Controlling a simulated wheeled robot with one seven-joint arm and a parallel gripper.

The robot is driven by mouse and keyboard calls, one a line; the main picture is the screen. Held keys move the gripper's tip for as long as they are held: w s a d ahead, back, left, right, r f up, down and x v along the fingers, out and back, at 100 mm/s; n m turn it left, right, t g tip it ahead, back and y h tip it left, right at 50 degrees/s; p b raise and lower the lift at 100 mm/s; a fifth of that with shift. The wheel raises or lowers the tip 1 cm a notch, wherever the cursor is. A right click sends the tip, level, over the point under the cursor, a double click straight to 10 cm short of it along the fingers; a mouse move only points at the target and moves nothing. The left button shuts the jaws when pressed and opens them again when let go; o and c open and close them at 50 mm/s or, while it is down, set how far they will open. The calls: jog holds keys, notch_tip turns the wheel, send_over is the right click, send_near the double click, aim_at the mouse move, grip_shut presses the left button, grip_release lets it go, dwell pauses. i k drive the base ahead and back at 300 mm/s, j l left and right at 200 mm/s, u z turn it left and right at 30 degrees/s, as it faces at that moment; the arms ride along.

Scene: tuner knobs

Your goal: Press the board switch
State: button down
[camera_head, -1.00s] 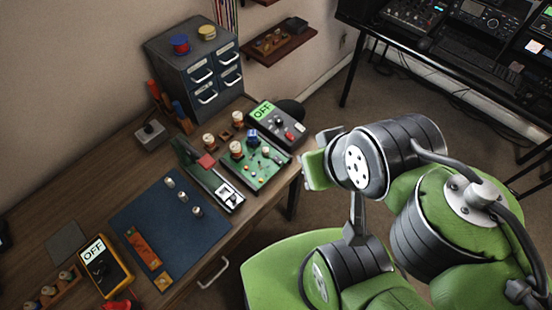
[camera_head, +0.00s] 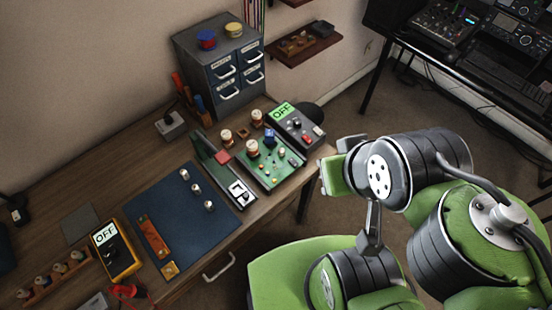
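A green circuit board (camera_head: 262,176) with copper coils and a blue part lies at the right end of the wooden workbench. A long, narrow dark-green board with a red block stands left of it. A black-and-white rocker-like switch (camera_head: 240,192) sits at its front end. I cannot tell for certain which part the board switch is. My gripper (camera_head: 334,170) is off the bench's right end, to the right of both boards and touching neither. I see it side-on, partly hidden by my wrist, so its opening does not show.
A blue mat (camera_head: 175,225), a yellow OFF meter (camera_head: 118,262) and a drawer cabinet (camera_head: 195,72) are on the workbench (camera_head: 90,185). A dark desk with electronics is at the upper right.

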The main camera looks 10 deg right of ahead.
aim_at(294, 163)
jog(key=l+u, duration=0.15)
jog(key=u, duration=0.3)
jog(key=l+u, duration=0.2)
jog(key=u, duration=0.2)
jog(key=l+u, duration=0.15)
jog(key=u, duration=0.3)
jog(key=l+u, duration=0.2)
jog(key=u, duration=0.25)
jog(key=k+l+u, duration=0.1)
jog(key=u, duration=0.35)
jog(key=k+l+u, duration=0.1)
jog(key=u, duration=0.3)
